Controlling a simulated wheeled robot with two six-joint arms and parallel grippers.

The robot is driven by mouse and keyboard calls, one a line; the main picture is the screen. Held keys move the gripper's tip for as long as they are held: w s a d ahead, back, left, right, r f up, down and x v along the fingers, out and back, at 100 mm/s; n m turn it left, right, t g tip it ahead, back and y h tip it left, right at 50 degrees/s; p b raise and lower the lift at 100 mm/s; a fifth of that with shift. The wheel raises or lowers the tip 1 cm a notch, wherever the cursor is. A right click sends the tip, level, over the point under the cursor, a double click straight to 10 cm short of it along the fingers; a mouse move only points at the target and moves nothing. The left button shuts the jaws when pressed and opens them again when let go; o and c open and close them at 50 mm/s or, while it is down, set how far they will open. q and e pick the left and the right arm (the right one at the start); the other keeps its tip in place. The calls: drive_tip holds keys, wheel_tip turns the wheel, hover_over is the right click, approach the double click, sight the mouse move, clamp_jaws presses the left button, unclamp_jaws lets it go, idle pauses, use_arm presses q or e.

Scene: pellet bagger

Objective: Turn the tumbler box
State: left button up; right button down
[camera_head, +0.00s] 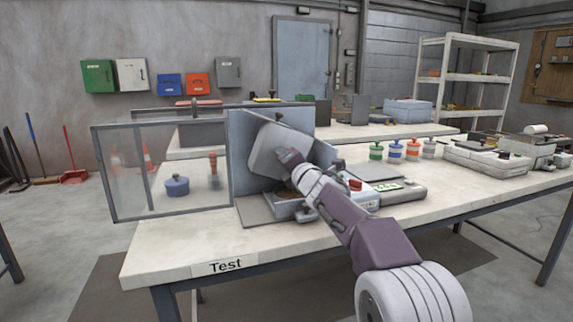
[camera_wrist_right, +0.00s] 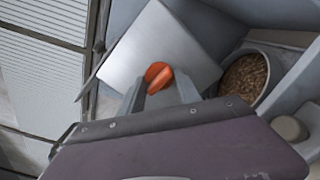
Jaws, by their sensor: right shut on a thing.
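The tumbler box (camera_head: 266,146) is a grey box that stands tilted inside a blue-grey housing on the table marked "Test". In the right wrist view the box (camera_wrist_right: 187,52) shows a flat grey face with an orange knob (camera_wrist_right: 158,76) on it. My right gripper (camera_wrist_right: 160,88) is shut on the orange knob, its two fingers on either side of it. In the head view my right gripper (camera_head: 284,158) is at the front of the box and hides part of it. My left gripper is in neither view.
A pan of brown pellets (camera_wrist_right: 245,76) is beside the box. A clear guard panel (camera_head: 130,180) stands to the left, with a blue lidded pot (camera_head: 177,187) behind it. A scale (camera_head: 398,190) and several coloured-topped bottles (camera_head: 395,150) are to the right. The table's front left (camera_head: 180,245) is clear.

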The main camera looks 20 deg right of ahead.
drive_tip(key=shift+f+n+b, duration=0.15)
drive_tip(key=shift+n+b, duration=0.3)
drive_tip(key=shift+n, duration=1.75)
drive_tip(key=c, duration=0.9)
unclamp_jaws()
drive_tip(key=shift+o, duration=0.2)
drive_tip(key=s+b, duration=0.1)
drive_tip(key=s, duration=0.8)
drive_tip(key=shift+d, duration=0.2)
